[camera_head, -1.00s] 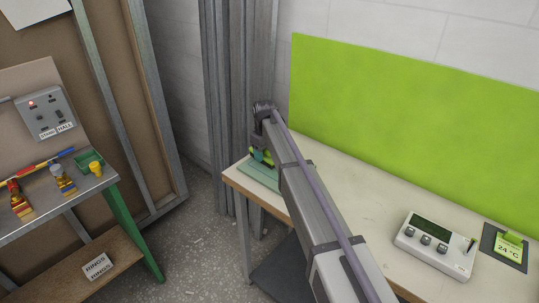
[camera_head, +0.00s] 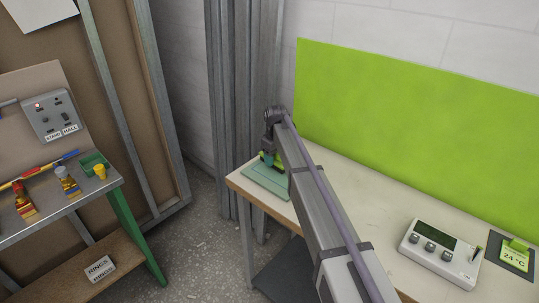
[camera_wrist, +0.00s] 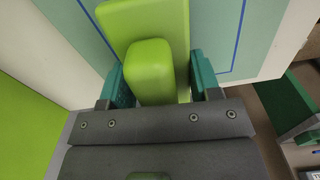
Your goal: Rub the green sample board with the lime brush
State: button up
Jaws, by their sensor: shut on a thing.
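The pale green sample board (camera_head: 262,186) lies flat on the left end of the bench. The wrist view shows part of the board (camera_wrist: 206,32), with blue lines on it. My gripper (camera_wrist: 158,84) has teal fingers and is shut on the lime brush (camera_wrist: 152,72), one finger on each side of its block-shaped handle. The wider lime part of the brush lies over the board. I cannot tell whether its underside touches the board. In the head view my arm partly hides the brush and the board's right side.
A bright lime panel (camera_head: 420,120) stands along the back of the bench (camera_head: 365,210). A shelf unit (camera_head: 85,205) with small tools stands at the left, across a floor gap.

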jog(key=shift+s+d, duration=1.2)
jog(key=shift+d, duration=0.3)
jog(key=shift+s+d, duration=1.2)
jog(key=shift+d, duration=0.3)
jog(key=shift+s+d+f, duration=0.1)
jog(key=shift+s+d, duration=1.1)
jog(key=shift+d, duration=0.2)
jog(key=shift+w+r+p, duration=0.1)
jog(key=shift+r+p, duration=0.35)
jog(key=shift+r, duration=0.1)
notch_tip(320, 180, up, 5)
jog(key=p, duration=0.5)
jog(key=shift+f, duration=0.1)
notch_tip(320, 180, up, 3)
jog(key=p, duration=0.3)
